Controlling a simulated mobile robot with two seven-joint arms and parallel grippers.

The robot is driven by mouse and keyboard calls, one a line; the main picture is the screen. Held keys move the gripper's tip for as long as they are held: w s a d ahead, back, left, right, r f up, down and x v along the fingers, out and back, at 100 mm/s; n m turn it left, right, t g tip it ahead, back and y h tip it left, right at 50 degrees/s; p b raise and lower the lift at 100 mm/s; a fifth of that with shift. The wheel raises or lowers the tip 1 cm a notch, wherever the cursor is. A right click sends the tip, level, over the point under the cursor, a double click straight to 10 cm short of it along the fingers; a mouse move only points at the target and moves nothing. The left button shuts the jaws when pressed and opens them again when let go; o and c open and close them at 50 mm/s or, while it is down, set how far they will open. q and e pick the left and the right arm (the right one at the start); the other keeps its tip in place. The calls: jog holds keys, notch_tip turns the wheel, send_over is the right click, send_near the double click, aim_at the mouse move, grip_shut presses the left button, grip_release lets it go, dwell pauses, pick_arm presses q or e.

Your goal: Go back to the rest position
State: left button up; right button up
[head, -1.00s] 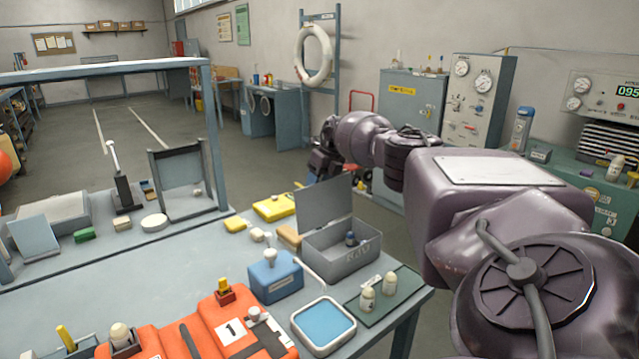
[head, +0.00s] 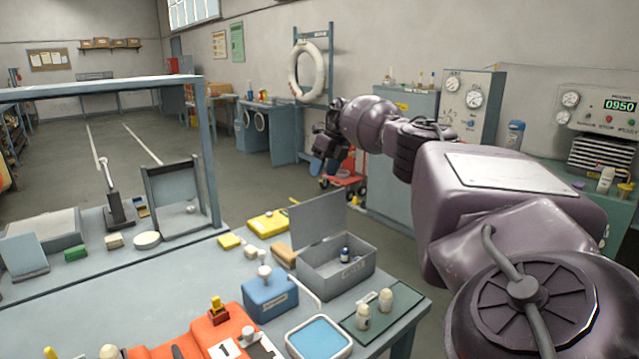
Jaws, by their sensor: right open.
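My right arm comes in from the right and reaches forward over the floor beyond the table. My right gripper (head: 324,160) is at its far end, dark and small in the head view, open, with nothing seen in it. It is raised and apart from the table and everything on it. My left gripper is not in view.
The workbench (head: 180,285) bears an open grey box (head: 338,275), a blue block (head: 270,296), a blue tray (head: 318,338), a green mat (head: 390,322) and an orange set (head: 200,335). A red cart (head: 347,185) and grey cabinet (head: 385,190) stand behind my right arm.

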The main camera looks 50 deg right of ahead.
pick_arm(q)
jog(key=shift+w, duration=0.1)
pick_arm(e)
jog(key=shift+s+d+r, duration=0.1)
jog(key=shift+s+r, duration=0.05)
jog(key=shift+r, duration=0.4)
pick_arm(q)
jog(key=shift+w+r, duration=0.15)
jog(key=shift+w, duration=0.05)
